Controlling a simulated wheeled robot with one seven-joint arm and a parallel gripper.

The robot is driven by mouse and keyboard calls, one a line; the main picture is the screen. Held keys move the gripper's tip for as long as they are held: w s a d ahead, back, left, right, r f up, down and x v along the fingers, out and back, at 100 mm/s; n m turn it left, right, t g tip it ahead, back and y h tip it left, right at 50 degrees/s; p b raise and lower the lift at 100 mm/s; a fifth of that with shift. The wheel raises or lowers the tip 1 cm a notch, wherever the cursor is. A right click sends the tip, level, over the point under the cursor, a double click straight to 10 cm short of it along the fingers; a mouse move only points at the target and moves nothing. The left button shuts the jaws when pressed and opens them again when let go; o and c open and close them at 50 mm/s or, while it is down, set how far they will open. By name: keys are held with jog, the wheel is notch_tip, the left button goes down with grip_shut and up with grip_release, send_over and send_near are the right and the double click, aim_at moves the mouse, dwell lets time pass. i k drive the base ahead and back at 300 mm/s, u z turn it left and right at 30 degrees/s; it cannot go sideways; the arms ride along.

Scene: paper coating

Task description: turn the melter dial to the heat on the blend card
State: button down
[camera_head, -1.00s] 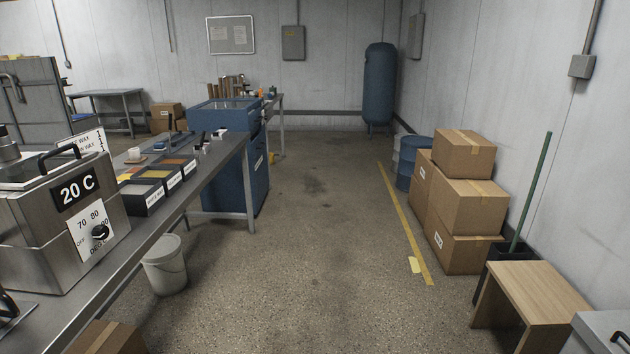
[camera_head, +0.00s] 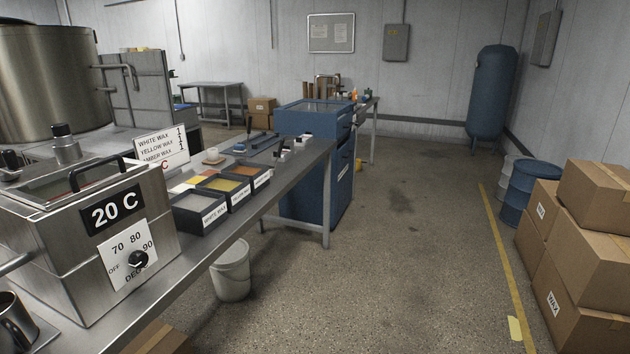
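The steel melter (camera_head: 80,235) stands on the bench at the left. Its black display (camera_head: 115,209) reads 20 C. Below it a white dial plate (camera_head: 128,255) is marked OFF, 70, 80, 90 and DEG C. The black dial knob (camera_head: 138,260) sits on this plate; where its pointer stands is too small to tell. The blend card (camera_head: 162,147) stands behind the melter. It lists white wax, yellow wax and amber wax with numbers beside them. Its lower part, with a red mark, is hidden behind the melter. My gripper is not in view.
Several black bins of wax (camera_head: 201,211) stand on the bench right of the melter. A steel jug (camera_head: 15,322) is at the lower left. A white bucket (camera_head: 232,270) stands on the floor beside the bench. Cardboard boxes (camera_head: 587,255) are at the right. The middle floor is clear.

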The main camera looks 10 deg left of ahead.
aim_at(138, 259)
jog(key=u, duration=0.55)
jog(key=i, duration=1)
jog(key=u, duration=1)
jog(key=i, duration=0.5)
jog(key=u, duration=0.15)
